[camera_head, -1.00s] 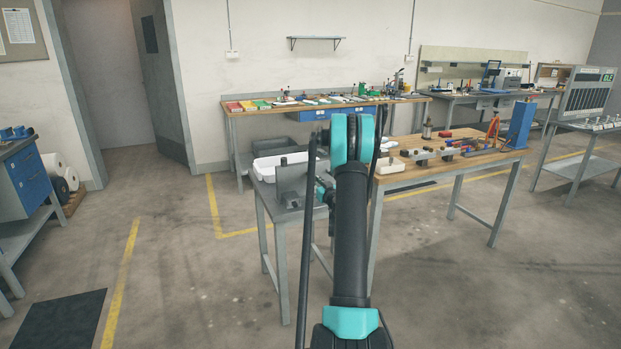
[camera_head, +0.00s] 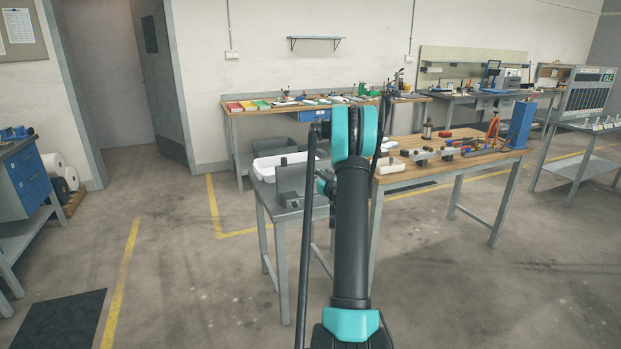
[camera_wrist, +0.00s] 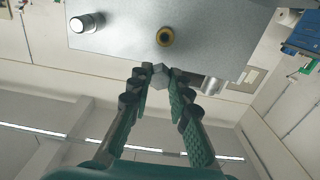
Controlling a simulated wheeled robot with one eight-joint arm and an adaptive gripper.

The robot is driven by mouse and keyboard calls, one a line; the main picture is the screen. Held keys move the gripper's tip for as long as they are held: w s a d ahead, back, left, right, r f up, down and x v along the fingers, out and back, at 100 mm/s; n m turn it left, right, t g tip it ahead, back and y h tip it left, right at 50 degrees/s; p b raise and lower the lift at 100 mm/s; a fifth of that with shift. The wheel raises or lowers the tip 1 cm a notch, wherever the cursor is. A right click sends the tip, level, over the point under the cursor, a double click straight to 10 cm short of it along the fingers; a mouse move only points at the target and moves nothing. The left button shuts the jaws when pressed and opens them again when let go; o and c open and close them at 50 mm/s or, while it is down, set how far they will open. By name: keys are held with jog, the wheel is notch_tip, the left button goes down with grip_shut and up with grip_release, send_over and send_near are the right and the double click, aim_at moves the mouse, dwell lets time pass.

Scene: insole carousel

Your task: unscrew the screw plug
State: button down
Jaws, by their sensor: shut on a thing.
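In the wrist view, my gripper (camera_wrist: 162,82) is shut on a grey hexagonal screw plug (camera_wrist: 160,75), held between the fingertips. A flat grey metal plate (camera_wrist: 125,32) fills the top of that view. It has a brass-ringed round hole (camera_wrist: 165,36) with a dark centre. The plug shows apart from this hole, near the plate's edge. In the head view, the grey fixture (camera_head: 291,178) stands on a small metal table (camera_head: 262,190) left of my arm. My gripper is mostly hidden there behind the arm, and the plug cannot be made out.
A metal cylinder (camera_wrist: 86,23) sticks out of the plate, and another (camera_wrist: 212,85) shows right of the fingers. A wooden bench (camera_head: 440,165) with tools and blocks adjoins on the right. The floor in front is clear.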

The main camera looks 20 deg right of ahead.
notch_tip(320, 180, up, 4)
jog(key=shift+f, duration=0.2)
jog(key=shift+d, duration=0.1)
dwell(0.4)
